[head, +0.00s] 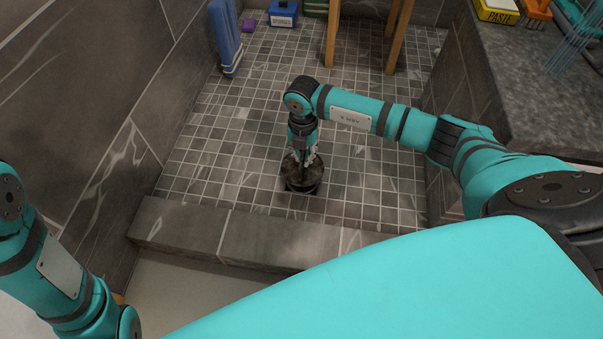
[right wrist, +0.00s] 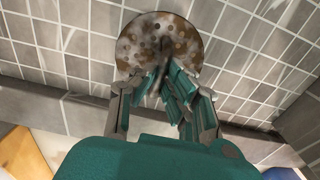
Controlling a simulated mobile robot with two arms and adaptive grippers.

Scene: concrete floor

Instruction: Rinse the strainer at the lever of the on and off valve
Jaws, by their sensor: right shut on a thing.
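My right gripper (head: 302,155) points down over the tiled shower floor and is shut on the strainer (head: 290,167). In the right wrist view the strainer (right wrist: 150,35) is a round grey plate with holes and brown grime, held at the fingertips of the gripper (right wrist: 164,88). A dark round shape (head: 302,188) shows on the floor directly below it in the head view; I cannot tell how large the gap is. My left arm enters at lower left, but its gripper is outside the view. I cannot make out the valve or its lever.
A stone curb (head: 265,240) edges the shower floor in front. Wooden legs (head: 397,35), a blue upright object (head: 226,38), a purple block (head: 248,24) and a blue box (head: 283,14) stand behind. A grey counter (head: 540,110) with a yellow box (head: 497,10) is at right.

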